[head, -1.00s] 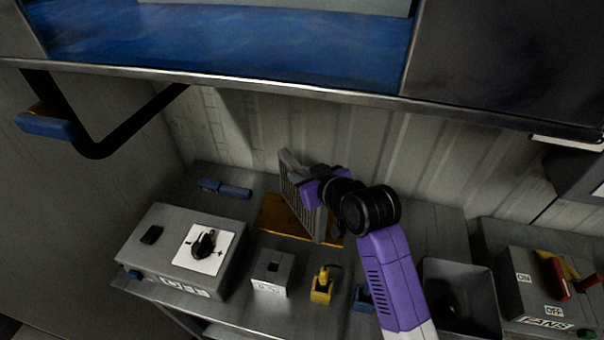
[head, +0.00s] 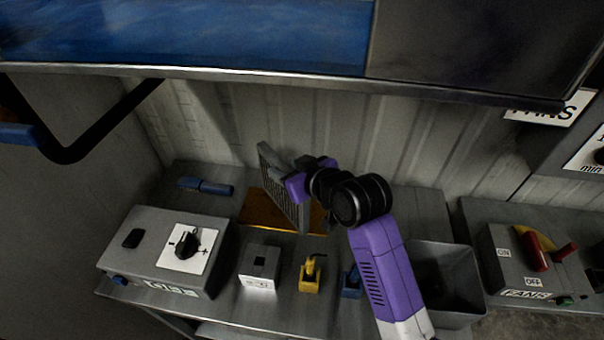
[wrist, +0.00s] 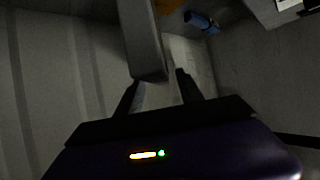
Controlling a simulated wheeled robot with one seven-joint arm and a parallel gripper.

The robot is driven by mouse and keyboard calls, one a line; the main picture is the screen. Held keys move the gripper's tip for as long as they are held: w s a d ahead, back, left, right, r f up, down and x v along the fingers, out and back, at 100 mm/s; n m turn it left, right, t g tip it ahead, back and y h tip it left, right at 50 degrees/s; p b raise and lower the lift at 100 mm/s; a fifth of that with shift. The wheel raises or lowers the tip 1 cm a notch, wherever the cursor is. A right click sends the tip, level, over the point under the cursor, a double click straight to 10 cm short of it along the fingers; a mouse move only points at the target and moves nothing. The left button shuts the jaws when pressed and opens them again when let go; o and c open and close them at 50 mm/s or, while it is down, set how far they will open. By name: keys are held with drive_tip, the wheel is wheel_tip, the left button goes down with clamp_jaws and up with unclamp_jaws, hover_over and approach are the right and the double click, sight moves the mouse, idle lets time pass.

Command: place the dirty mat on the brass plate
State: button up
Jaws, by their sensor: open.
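The dirty mat (head: 281,187) is a grey ribbed panel. In the head view it stands steeply tilted over the brass plate (head: 260,212), with its lower edge at or just above the plate; contact is hard to tell. The orange-brown plate lies flat on the bench against the back wall, partly hidden by the mat. My gripper (head: 291,172) is at the mat's upper right side. In the wrist view the end of the mat (wrist: 143,45) shows between the open fingers (wrist: 160,88), with gaps beside it.
A grey box with a black knob (head: 187,243) is left of the plate. A small grey block (head: 259,270) and a yellow item (head: 310,275) stand in front. An open grey bin (head: 455,258) is right. A shelf edge (head: 300,84) overhangs above.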

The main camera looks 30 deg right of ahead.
drive_tip(key=v, duration=1)
drive_tip(key=shift+b, duration=0.3)
drive_tip(key=shift+f, duration=0.1)
